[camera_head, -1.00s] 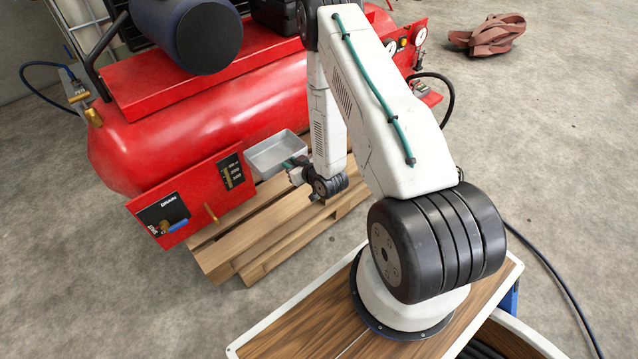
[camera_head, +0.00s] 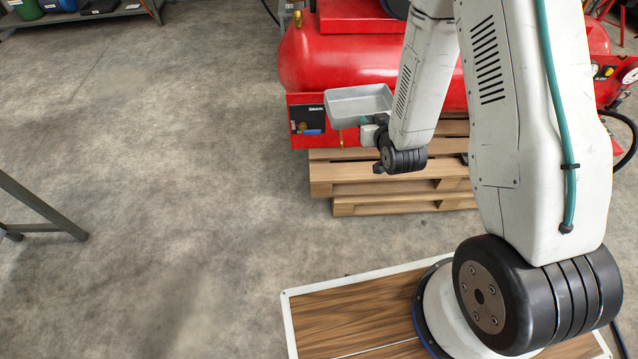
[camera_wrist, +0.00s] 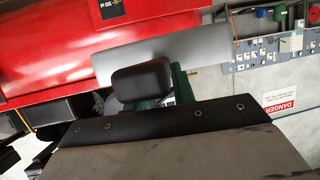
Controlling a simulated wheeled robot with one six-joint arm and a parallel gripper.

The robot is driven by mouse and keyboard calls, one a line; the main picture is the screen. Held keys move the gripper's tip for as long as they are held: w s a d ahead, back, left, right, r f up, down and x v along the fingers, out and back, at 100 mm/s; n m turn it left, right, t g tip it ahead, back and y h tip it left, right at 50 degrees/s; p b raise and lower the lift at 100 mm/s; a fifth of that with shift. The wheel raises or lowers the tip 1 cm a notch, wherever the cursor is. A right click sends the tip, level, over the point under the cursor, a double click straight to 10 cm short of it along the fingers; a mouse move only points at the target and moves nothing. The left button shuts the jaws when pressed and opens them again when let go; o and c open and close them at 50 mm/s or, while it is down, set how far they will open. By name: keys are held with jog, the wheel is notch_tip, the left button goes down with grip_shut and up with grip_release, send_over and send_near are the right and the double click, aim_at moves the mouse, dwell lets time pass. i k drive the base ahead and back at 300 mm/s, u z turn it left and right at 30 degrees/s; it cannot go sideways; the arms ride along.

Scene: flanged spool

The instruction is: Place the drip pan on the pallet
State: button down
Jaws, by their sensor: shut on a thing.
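The drip pan (camera_head: 357,106) is a shallow grey metal tray. In the head view it is held up in front of the red compressor tank, above the left part of the pallet. My gripper (camera_head: 372,127) is shut on the pan's near right edge; the fingertips are partly hidden by the pan and wrist. In the wrist view the pan (camera_wrist: 200,62) shows as a grey strip beyond my gripper (camera_wrist: 158,85). The wooden pallet (camera_head: 345,172) lies on the floor under the compressor, its right part hidden by my arm.
Open concrete floor (camera_head: 170,180) lies to the left. A shelf (camera_head: 85,12) stands at the back left, and a table leg (camera_head: 45,210) at the left edge.

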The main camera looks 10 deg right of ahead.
aim_at(341, 174)
jog(key=u, duration=0.35)
jog(key=k, duration=0.85)
jog(key=u, duration=1.25)
jog(key=i, duration=1.25)
jog(key=z, duration=0.65)
jog(key=i, duration=0.7)
jog(key=z, duration=0.8)
